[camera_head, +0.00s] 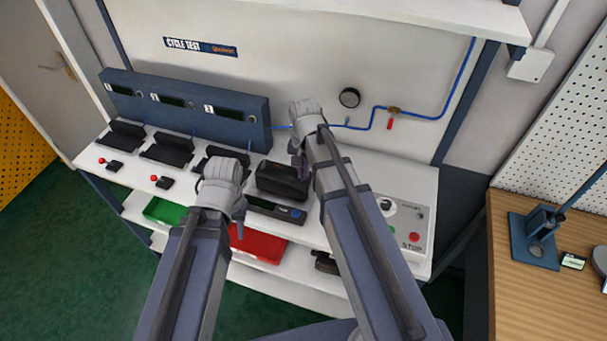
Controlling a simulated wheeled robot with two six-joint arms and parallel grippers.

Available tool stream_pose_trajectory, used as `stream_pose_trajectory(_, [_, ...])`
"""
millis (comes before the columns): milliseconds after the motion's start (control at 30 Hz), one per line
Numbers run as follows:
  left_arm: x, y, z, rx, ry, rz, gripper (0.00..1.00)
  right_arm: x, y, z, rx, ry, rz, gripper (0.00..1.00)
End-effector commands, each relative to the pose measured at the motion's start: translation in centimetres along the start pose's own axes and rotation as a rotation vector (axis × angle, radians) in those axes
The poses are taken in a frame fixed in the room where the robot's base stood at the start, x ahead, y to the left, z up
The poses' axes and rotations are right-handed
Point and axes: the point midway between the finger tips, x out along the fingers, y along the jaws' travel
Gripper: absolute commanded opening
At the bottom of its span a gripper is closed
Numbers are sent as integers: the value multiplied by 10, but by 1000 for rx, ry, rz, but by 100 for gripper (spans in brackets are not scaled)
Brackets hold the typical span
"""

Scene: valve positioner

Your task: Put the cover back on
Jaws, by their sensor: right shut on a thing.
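A black box-like piece (283,180), which looks like the cover, is between my two wrists, just above and behind a dark flat device (270,208) with a blue round button. I cannot tell whether it rests on anything. My right gripper (297,150) is at the back right of the black piece; its fingers are mostly hidden behind its own wrist, and it is shut on what appears to be this piece.
Several black devices (167,150) stand on the white bench (385,185) at left, before a blue display panel (185,105). A control box with a red stop button (413,237) is at right. Green (165,211) and red (260,246) trays are on the shelf below.

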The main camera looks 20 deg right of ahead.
Motion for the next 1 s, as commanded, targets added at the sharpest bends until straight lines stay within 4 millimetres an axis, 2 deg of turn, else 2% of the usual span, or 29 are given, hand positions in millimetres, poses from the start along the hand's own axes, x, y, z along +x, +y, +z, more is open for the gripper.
stream_pose_trajectory(233, [4, 0, 0, 0, 0, 0, 37, 4, 0, 0, 0, 0, 0, 0])
stream_pose_trajectory(267, [2, 0, 0, 0, 0, 0, 37, 2, 0, 0, 0, 0, 0, 10])
stream_pose_trajectory(500, [2, 0, 0, 0, 0, 0, 37, 2, 0, 0, 0, 0, 0, 37])
stream_pose_trajectory(800, [1, 0, 0, 0, 0, 0, 37, 1, 0, 0, 0, 0, 0, 37])
stream_pose_trajectory(1000, [-9, -1, 1, 0, 0, 0, 37, -9, 0, 0, 0, 0, 0, 37])
